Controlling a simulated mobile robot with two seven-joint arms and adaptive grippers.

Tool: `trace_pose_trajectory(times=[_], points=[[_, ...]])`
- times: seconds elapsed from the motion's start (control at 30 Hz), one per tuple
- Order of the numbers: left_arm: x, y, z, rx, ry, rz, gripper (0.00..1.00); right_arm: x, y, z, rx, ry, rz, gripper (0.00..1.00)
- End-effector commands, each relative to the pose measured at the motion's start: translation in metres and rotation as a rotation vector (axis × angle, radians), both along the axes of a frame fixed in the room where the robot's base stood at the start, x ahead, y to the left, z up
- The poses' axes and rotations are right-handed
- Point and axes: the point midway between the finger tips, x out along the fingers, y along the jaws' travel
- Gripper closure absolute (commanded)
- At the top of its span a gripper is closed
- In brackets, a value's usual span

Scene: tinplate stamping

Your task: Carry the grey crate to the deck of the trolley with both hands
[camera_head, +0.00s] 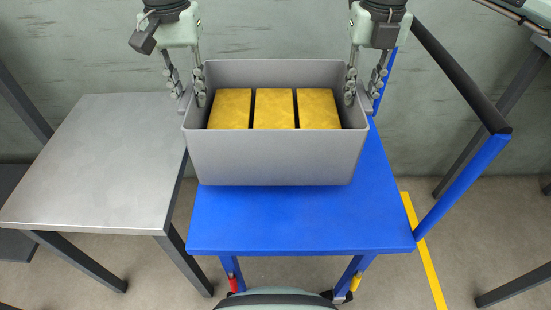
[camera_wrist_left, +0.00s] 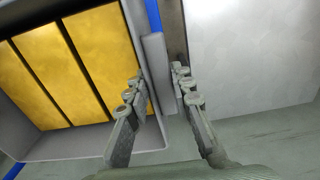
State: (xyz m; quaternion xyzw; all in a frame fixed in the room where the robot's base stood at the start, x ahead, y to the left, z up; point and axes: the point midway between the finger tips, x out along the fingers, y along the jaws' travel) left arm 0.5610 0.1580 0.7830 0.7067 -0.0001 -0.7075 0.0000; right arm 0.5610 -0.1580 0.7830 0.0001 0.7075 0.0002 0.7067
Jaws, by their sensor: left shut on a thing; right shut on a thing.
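The grey crate (camera_head: 272,158) is over the blue deck of the trolley (camera_head: 300,225) in the head view, looking level; I cannot tell whether it rests on the deck or hangs just above it. It holds three yellow blocks (camera_head: 274,109) side by side. My left gripper (camera_head: 187,98) is shut on the crate's left side, and my right gripper (camera_head: 362,95) is shut on its right side. In the left wrist view the left gripper's fingers (camera_wrist_left: 160,98) straddle the crate's side lip (camera_wrist_left: 157,70).
A grey metal table (camera_head: 100,160) stands to the left, close beside the trolley, its top bare. The trolley's handle (camera_head: 458,75) with a black grip rises at the right. The deck in front of the crate is clear. A yellow line (camera_head: 425,250) marks the floor.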

Motion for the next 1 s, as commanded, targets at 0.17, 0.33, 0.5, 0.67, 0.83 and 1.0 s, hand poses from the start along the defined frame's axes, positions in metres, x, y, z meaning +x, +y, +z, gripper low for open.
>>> trace_pose_trajectory(times=[0.17,0.33,0.5,0.67,0.83,1.0], points=[[0.001,0.001,-0.006,0.002,-0.002,0.002,1.0,0.001,-0.001,-0.006,-0.002,-0.002,-0.002,1.0],[0.001,0.001,-0.016,0.002,-0.002,0.002,1.0,0.001,-0.001,-0.016,-0.002,-0.002,-0.002,1.0],[0.001,0.001,-0.027,0.002,-0.002,0.002,1.0,0.001,-0.001,-0.027,-0.002,-0.002,-0.002,1.0],[0.001,0.001,-0.038,0.002,-0.002,0.002,1.0,0.001,-0.001,-0.038,-0.002,-0.002,-0.002,1.0],[0.001,0.001,-0.049,0.002,-0.002,0.002,1.0,0.001,-0.001,-0.049,-0.002,-0.002,-0.002,1.0],[0.0,0.001,-0.047,0.003,0.001,0.001,0.59,0.0,-0.001,-0.047,-0.003,0.0,-0.001,0.59]])
